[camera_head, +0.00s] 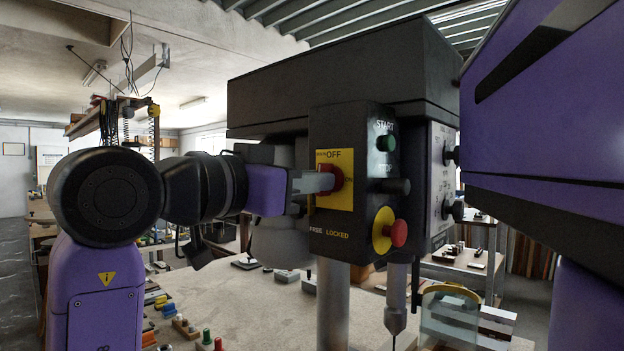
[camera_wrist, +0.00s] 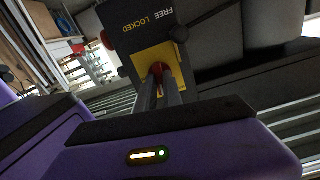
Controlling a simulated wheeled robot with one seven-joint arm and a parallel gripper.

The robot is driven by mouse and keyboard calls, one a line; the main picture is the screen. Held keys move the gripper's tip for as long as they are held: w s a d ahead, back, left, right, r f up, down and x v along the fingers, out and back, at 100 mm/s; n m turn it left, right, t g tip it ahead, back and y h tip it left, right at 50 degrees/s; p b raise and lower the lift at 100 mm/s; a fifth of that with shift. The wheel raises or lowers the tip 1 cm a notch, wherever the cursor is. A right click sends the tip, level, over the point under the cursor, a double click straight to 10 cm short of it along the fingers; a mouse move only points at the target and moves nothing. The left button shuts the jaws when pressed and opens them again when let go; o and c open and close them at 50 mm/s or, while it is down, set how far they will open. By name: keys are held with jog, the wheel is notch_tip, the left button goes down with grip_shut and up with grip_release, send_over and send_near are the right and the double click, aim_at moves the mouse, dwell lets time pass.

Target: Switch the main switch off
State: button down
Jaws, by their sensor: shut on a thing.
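The main switch (camera_head: 334,179) is a red rotary knob on a yellow plate (camera_head: 321,201) marked OFF and ON, on the dark front panel of a drill-like machine. My gripper (camera_head: 320,182) reaches it from the left and is shut on the red knob, hiding part of it. In the wrist view, my gripper's two fingers (camera_wrist: 158,88) close on the red knob (camera_wrist: 157,68) in front of the yellow plate (camera_wrist: 160,58). The knob's exact turn angle cannot be told.
Beside the switch are a green START button (camera_head: 386,141), a dark STOP knob (camera_head: 396,187) and a red button on a yellow disc (camera_head: 388,230). Below, a workbench (camera_head: 270,315) holds several small parts. A clear guard (camera_head: 447,312) stands at the lower right.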

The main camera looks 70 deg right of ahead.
dwell(0.3)
jog(key=c, duration=1.5)
grip_release()
jog(key=shift+b+v, duration=0.65)
jog(key=shift+v, duration=3.3)
